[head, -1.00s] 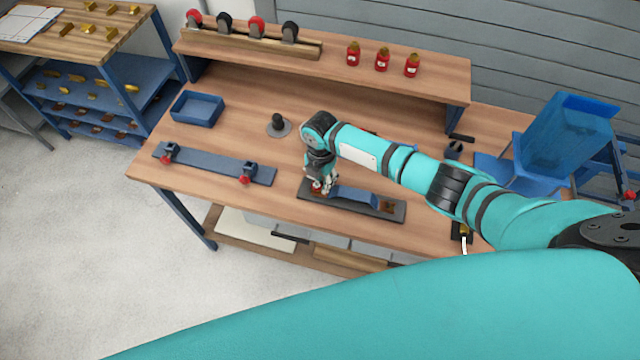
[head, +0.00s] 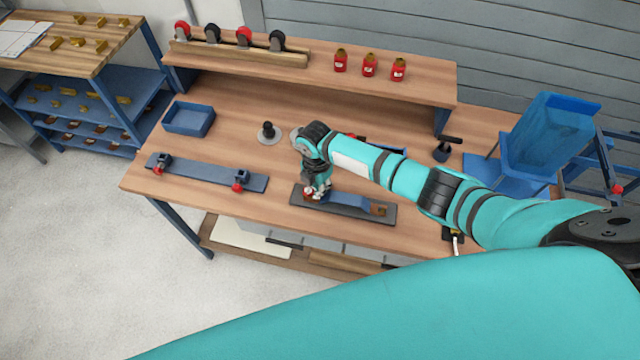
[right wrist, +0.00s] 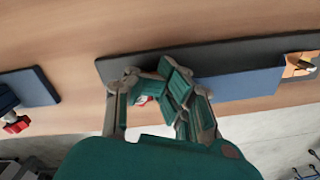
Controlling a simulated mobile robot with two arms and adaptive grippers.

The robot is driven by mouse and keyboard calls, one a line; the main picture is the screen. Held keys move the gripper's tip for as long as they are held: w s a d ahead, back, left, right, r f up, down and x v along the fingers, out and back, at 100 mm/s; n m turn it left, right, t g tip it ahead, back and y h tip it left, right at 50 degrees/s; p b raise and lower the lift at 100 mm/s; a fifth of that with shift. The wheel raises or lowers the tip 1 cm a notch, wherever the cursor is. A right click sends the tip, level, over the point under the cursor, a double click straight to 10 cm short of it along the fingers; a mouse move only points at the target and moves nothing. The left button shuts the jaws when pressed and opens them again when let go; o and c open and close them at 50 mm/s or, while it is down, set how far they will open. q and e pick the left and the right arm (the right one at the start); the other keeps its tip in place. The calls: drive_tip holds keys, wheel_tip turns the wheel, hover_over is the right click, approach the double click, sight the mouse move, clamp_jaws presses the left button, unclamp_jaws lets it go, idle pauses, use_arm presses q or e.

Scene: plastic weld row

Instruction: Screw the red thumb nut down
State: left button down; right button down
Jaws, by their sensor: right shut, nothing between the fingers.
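The red thumb nut (head: 309,196) is at the left end of a dark base plate (head: 385,213) carrying a blue bar (head: 350,201). My right gripper (head: 317,194) is down at that end, right by the nut and partly hiding it. In the right wrist view, a small bit of the red nut (right wrist: 144,99) shows beside the fingers of my gripper (right wrist: 172,88). The gripper is shut with nothing held between its fingers. Whether the fingers touch the nut cannot be told. My left gripper is out of view.
A second blue strip (head: 208,174) with two red-knobbed clamps lies to the left. A blue tray (head: 190,119) and a black knob on a round base (head: 268,133) stand behind. Red bottles (head: 369,66) stand on the raised shelf. The table's front left is clear.

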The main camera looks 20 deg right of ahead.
sight(306, 194)
drive_tip(key=a+m, duration=0.1)
drive_tip(key=a+r+m+p, duration=0.1)
drive_tip(key=m, duration=0.1)
drive_tip(key=m+p, duration=0.1)
drive_tip(key=m, duration=0.1)
drive_tip(key=shift+a+r+y, duration=0.3)
drive_tip(key=shift+a, duration=0.1)
drive_tip(key=m+p, duration=0.1)
drive_tip(key=m, duration=0.2)
drive_tip(key=shift+s+a+f+m+p, duration=0.1)
drive_tip(key=shift+s+a+m+p, duration=0.1)
drive_tip(key=shift+a+m+p, duration=0.15)
drive_tip(key=m, duration=0.1)
drive_tip(key=a+m, duration=0.1)
drive_tip(key=m, duration=0.1)
drive_tip(key=shift+f+t, duration=0.2)
drive_tip(key=shift+t, duration=0.1)
drive_tip(key=m, duration=0.3)
drive_tip(key=shift+a+f+m, duration=0.15)
drive_tip(key=shift+a+m, duration=0.1)
drive_tip(key=shift+a, duration=0.05)
drive_tip(key=shift+s+d+f+m, duration=0.15)
drive_tip(key=shift+m, duration=0.65)
drive_tip(key=shift+s+d, duration=0.2)
drive_tip(key=shift+s, duration=0.1)
drive_tip(key=c, duration=1.5)
unclamp_jaws()
drive_tip(key=shift+s+f, duration=0.1)
